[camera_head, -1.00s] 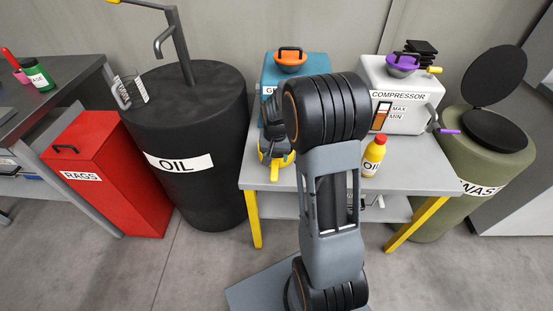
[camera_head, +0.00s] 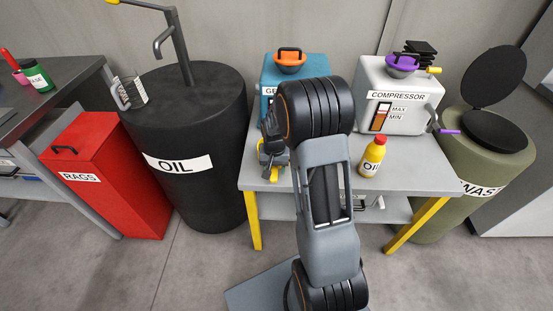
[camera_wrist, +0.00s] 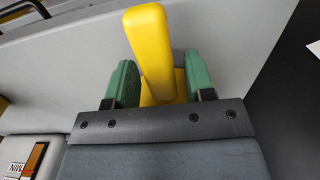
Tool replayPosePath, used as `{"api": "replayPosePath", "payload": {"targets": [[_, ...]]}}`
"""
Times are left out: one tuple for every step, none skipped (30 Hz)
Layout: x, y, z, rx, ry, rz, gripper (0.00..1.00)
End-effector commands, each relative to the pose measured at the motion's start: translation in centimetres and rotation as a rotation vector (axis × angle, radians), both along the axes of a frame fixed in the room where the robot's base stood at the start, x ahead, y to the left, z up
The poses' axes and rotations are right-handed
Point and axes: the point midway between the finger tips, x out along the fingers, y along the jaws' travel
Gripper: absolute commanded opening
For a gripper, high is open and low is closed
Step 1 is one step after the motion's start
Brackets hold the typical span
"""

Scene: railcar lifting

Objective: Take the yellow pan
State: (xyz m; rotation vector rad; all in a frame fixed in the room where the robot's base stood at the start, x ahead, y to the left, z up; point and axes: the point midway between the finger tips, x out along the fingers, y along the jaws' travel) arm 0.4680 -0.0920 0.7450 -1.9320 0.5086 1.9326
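The yellow pan (camera_wrist: 180,88) shows in the wrist view. Its thick yellow handle (camera_wrist: 152,48) stands between my two green finger pads. My gripper (camera_wrist: 163,80) is open around the handle, with a gap on the right side; contact on the left is unclear. In the head view, bits of the yellow pan (camera_head: 274,173) show on the left part of the grey table (camera_head: 315,187). My arm and gripper hide most of it there.
A teal machine with an orange pan (camera_head: 290,62) and a white compressor (camera_head: 398,98) stand behind. A yellow oil bottle (camera_head: 372,157) stands right of my arm. A black oil drum (camera_head: 190,130) is close on the left, an olive waste bin (camera_head: 490,165) right.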

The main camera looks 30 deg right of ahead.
Motion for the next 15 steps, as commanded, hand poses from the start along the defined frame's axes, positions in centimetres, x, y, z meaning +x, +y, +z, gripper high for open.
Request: {"api": "replayPosePath", "payload": {"targets": [[0.00, 0.00, 0.01, 0.000, 0.000, 0.000, 0.44], [0.00, 0.00, 0.02, 0.000, 0.000, 0.000, 0.41], [0.00, 0.01, 0.02, 0.000, 0.000, 0.000, 0.37], [0.00, 0.01, 0.02, 0.000, 0.000, 0.000, 0.34], [0.01, 0.00, 0.03, 0.000, 0.000, 0.000, 0.32], [0.01, 0.00, 0.03, 0.000, 0.000, 0.000, 0.28], [0.01, 0.00, 0.03, 0.000, 0.000, 0.000, 0.25], [0.01, 0.00, 0.03, 0.000, 0.000, 0.000, 0.22], [0.01, 0.00, 0.03, 0.000, 0.000, 0.000, 0.18], [0.01, 0.00, 0.03, 0.000, 0.000, 0.000, 0.15], [0.01, 0.00, 0.03, 0.000, 0.000, 0.000, 0.12], [0.01, 0.00, 0.03, 0.000, 0.000, 0.000, 0.09], [0.01, 0.00, 0.03, 0.000, 0.000, 0.000, 0.06], [0.01, 0.00, 0.03, 0.000, 0.000, 0.000, 0.03], [0.01, 0.00, 0.03, 0.000, 0.000, 0.000, 0.00]]}}
